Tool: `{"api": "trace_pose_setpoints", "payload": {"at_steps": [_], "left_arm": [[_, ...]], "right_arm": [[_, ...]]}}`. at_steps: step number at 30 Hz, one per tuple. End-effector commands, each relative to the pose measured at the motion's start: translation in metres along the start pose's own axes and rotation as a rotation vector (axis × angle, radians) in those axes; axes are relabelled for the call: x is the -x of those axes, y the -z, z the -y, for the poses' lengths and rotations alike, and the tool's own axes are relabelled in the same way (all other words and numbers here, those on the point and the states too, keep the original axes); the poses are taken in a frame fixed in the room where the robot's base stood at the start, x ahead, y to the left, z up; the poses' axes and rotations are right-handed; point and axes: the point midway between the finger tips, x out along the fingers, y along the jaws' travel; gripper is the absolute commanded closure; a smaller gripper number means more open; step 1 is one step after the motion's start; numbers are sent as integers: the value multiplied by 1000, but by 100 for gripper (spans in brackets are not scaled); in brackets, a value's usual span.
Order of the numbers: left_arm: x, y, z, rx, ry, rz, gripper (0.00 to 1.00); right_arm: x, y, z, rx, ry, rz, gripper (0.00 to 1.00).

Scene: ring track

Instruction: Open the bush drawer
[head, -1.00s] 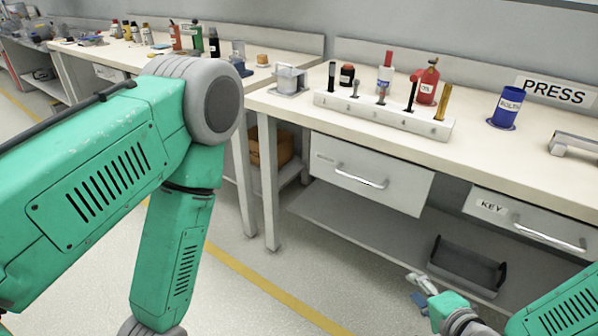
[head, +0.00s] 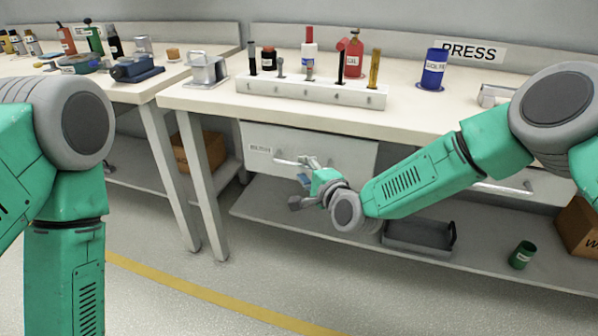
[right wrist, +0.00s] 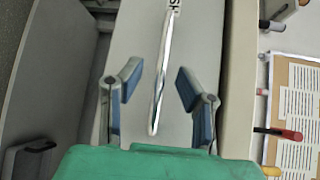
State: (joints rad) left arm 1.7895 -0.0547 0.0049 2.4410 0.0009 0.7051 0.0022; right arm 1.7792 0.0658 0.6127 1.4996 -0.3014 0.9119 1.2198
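The bush drawer (head: 345,155) is a pale front under the bench top, with a small label at its left that is hard to read. It looks shut. Its silver bar handle (head: 285,161) is partly hidden by my right gripper (head: 308,172). In the right wrist view the handle (right wrist: 160,80) runs between the two blue-padded fingers of my right gripper (right wrist: 158,90). These fingers are open, with a gap on each side of the bar. My left arm stands at the left of the head view, and its gripper is out of frame.
Another drawer handle (head: 505,187) shows behind my right arm. A dark tray (head: 420,238), a green cup (head: 522,255) and a brown box (head: 580,226) stand on the lower shelf. A white holder (head: 310,92) and a blue cup (head: 433,70) stand on the bench top.

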Motion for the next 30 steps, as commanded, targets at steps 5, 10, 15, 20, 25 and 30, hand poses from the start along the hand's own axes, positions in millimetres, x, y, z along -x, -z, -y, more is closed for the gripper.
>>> {"api": "trace_pose_setpoints", "payload": {"at_steps": [5, 10, 15, 20, 25, 30], "left_arm": [[-9, 0, 0, 0, 0, 0, 60], [-10, -1, 0, 0, 0, 0, 60], [-10, 0, 0, 0, 0, 0, 60], [-10, 0, 0, 0, 0, 0, 60], [-10, 0, 0, 0, 0, 0, 60], [-7, 0, 0, 0, 0, 0, 60]], "right_arm": [[-21, 0, -1, 1, 1, 0, 69], [-28, 0, 0, 0, 0, 0, 69], [-28, 0, 1, 0, 0, 0, 69], [-28, 0, 0, 0, 0, 0, 100], [-28, 0, 0, 0, -2, 1, 100], [-24, -4, -2, -1, -5, 2, 100]]}}
